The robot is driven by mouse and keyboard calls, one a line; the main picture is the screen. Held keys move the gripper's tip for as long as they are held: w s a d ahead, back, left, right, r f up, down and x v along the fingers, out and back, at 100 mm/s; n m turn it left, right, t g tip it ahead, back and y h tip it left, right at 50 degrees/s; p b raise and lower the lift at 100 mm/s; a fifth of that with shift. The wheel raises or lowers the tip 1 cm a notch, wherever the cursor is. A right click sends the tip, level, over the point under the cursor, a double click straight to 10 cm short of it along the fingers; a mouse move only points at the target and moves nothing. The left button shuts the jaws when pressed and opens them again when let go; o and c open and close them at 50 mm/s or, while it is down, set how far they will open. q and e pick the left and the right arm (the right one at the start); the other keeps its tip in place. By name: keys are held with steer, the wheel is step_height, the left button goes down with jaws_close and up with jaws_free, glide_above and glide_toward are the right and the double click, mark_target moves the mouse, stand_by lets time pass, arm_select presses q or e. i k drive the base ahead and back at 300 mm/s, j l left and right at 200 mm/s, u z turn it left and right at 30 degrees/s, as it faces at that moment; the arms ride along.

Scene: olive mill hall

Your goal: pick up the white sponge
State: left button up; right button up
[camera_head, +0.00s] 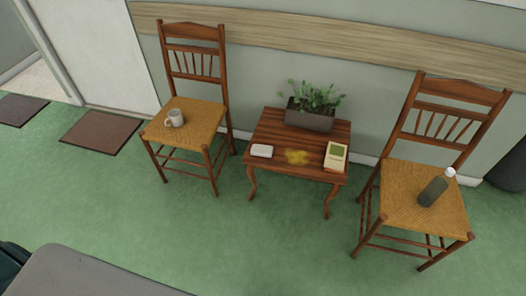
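A small white block that looks like the white sponge (262,151) lies flat near the front left corner of a small wooden table (274,127). A yellow stain or spill (297,157) is on the tabletop just right of it, apart from it. Neither of my grippers shows in the head view.
The table also bears a planter with a green plant (310,120) and a cream and green box (335,156). A left chair (188,132) holds a grey mug (175,117); a right chair (402,200) holds a dark bottle (434,190). Green floor (230,235) in front is clear.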

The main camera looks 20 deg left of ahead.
mark_target(264, 150)
steer(key=z, duration=0.4)
steer(key=j+z, duration=0.4)
steer(key=k+j+z, duration=0.1)
steer(key=j+z, duration=0.25)
steer(key=j, duration=0.25)
steer(key=k+j+z, duration=0.1)
steer(key=j+z, duration=0.3)
steer(key=j, duration=0.1)
